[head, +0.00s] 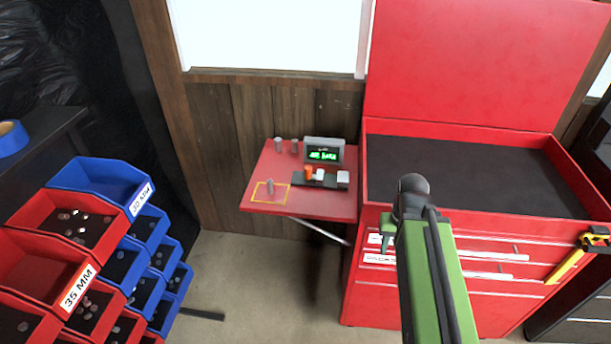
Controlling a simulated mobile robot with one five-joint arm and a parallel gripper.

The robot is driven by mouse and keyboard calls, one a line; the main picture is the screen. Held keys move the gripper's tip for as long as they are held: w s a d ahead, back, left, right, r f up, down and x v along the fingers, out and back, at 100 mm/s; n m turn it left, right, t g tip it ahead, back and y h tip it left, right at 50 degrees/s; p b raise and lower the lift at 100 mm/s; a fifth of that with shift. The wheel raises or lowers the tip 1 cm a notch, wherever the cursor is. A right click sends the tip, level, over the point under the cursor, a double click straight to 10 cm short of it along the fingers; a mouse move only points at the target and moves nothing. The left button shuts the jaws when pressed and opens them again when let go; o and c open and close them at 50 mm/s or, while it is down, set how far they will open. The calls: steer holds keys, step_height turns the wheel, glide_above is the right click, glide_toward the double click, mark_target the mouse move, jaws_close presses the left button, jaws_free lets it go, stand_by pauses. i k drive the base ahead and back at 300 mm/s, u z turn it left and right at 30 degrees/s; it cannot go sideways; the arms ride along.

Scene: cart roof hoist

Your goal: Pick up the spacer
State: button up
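A small grey cylinder, which looks like the spacer (270,186), stands upright inside a yellow square outline on the red side shelf (325,208). Two similar grey cylinders, one at the left (278,144) and one beside it (294,146), stand at the shelf's back edge. I cannot tell for certain which cylinder the task means. My green arm reaches up from the bottom, right of the shelf. Part of my gripper (386,236) shows as a dark green piece left of the arm, apart from the cylinders. Its fingertips are not clear.
A box with a green display (324,150) stands behind a dark tray (322,181) with orange and white pieces. The red tool chest (460,125) is at right. Red and blue bins (100,180) fill the left. Bare shelf surrounds the yellow outline.

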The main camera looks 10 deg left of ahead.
mark_target(270, 182)
steer(key=u, duration=1.15)
steer(key=k, duration=0.85)
steer(key=z, duration=0.25)
steer(key=i, duration=1)
steer(key=u, duration=0.1)
